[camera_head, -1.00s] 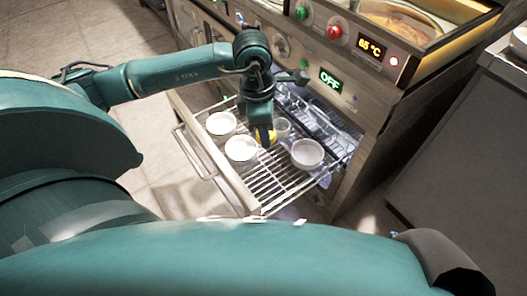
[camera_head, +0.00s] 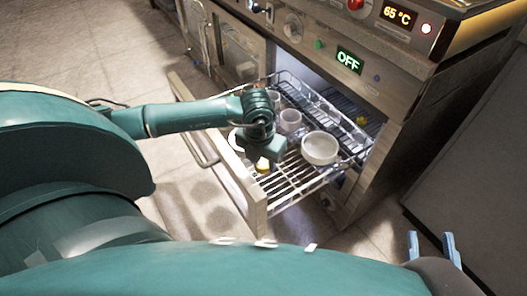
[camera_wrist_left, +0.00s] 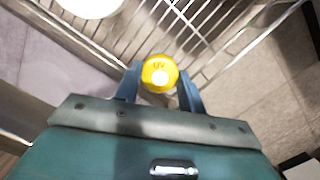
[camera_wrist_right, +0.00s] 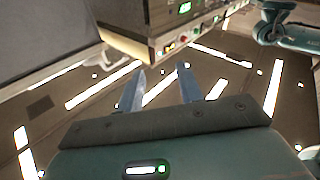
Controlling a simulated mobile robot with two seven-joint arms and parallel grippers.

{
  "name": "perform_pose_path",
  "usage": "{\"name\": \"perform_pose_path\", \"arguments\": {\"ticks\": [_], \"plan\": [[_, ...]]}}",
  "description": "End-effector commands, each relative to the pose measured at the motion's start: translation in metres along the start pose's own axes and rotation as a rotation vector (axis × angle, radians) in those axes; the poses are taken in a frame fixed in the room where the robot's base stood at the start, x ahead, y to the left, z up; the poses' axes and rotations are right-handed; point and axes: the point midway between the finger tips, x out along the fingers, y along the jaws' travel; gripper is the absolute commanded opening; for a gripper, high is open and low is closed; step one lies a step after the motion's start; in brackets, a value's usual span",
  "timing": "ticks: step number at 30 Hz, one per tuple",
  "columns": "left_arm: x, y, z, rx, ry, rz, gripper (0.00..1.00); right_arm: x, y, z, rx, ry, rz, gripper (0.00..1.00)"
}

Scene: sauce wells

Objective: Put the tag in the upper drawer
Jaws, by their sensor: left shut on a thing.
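A yellow round tag (camera_wrist_left: 160,73), with letters on its face, is between the blue fingers of my left gripper (camera_wrist_left: 160,88) in the left wrist view. My left gripper is shut on it. In the head view the tag (camera_head: 262,165) shows as a small yellow patch under my left gripper (camera_head: 261,160), over the front part of a pulled-out wire-rack drawer (camera_head: 258,205). I cannot tell whether the tag touches the wires. My right gripper (camera_wrist_right: 160,90) is open and empty; its fingertips show at the head view's lower right (camera_head: 432,243).
A white bowl (camera_head: 320,148) stands in the drawer right of my left gripper, with a cup (camera_head: 290,120) behind. Another white bowl (camera_head: 236,140) is partly hidden by my arm. A small yellow thing (camera_head: 360,122) lies deeper in. The front right wires are bare.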

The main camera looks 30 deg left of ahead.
Motion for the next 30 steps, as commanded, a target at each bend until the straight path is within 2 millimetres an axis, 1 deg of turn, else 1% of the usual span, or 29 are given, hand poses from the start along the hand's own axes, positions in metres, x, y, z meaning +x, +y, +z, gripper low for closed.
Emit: {"name": "perform_pose_path", "arguments": {"ticks": [1,3,11,18,20,24,30], "plan": [[0.014,0.0,-0.002,0.001,0.001,0.0,0.18,0.0,-0.001,0.003,0.009,0.007,0.0,0.36],[0.025,0.0,-0.003,0.001,0.002,0.0,0.18,0.001,-0.001,0.002,0.018,0.013,-0.001,0.36],[0.041,0.0,-0.005,0.002,0.0,0.0,0.18,0.002,-0.001,0.002,0.037,0.02,-0.001,0.36],[0.081,0.0,-0.01,0.002,0.002,-0.001,0.18,0.002,-0.005,0.01,0.078,0.025,-0.005,0.36],[0.085,0.0,-0.011,0.002,0.001,0.001,0.18,0.003,-0.005,0.007,0.084,0.031,-0.008,0.36],[0.083,0.0,-0.01,0.002,-0.001,0.0,0.18,0.006,-0.004,-0.004,0.084,0.055,-0.01,0.36],[0.086,0.0,-0.011,0.002,0.0,0.0,0.18,0.006,-0.004,-0.002,0.084,0.057,-0.01,0.36]]}}
